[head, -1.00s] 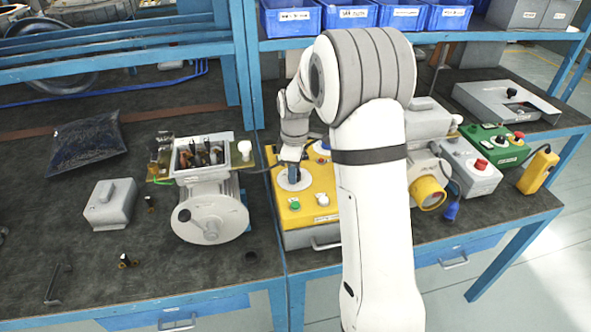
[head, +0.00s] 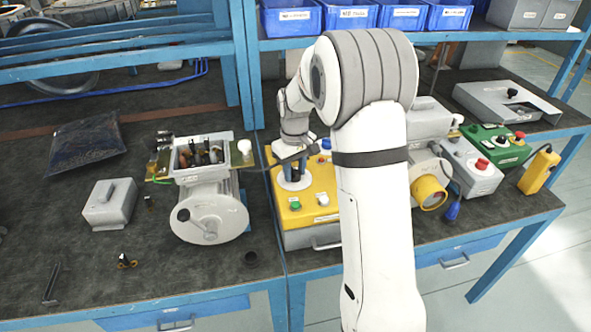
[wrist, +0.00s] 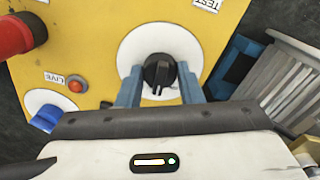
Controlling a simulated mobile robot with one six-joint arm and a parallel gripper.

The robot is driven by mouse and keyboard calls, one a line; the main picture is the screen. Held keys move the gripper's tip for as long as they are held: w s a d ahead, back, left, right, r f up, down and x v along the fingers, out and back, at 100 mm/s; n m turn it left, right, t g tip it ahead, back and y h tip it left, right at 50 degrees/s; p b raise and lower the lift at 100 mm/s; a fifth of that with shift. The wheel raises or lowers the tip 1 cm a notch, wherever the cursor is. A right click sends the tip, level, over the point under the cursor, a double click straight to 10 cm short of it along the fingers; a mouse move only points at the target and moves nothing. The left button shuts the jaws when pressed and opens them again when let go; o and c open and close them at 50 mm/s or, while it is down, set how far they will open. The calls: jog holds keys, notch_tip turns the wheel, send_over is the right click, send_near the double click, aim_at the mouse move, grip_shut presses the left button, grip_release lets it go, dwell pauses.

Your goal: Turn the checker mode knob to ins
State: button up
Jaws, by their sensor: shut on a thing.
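The yellow checker box (head: 322,208) stands on the bench right of the motor; it also shows in the wrist view (wrist: 105,30). Its black mode knob (wrist: 160,72) sits on a white round dial (wrist: 190,48), with a printed label partly cut off at the top edge. My gripper (wrist: 160,88) is shut on the knob, its blue fingers on either side. In the head view my gripper (head: 294,174) comes down over the white dial. The knob itself is hidden there, and an "ins" mark cannot be read.
Grey fins (wrist: 280,75) lie close right in the wrist view.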

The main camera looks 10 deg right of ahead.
aim_at(295, 170)
jog(key=shift+m, duration=0.6)
jog(key=o, duration=1)
jog(key=shift+c, duration=0.2)
notch_tip(295, 170, up, 8)
jog(key=shift+f, duration=0.2)
jog(key=shift+r, duration=0.1)
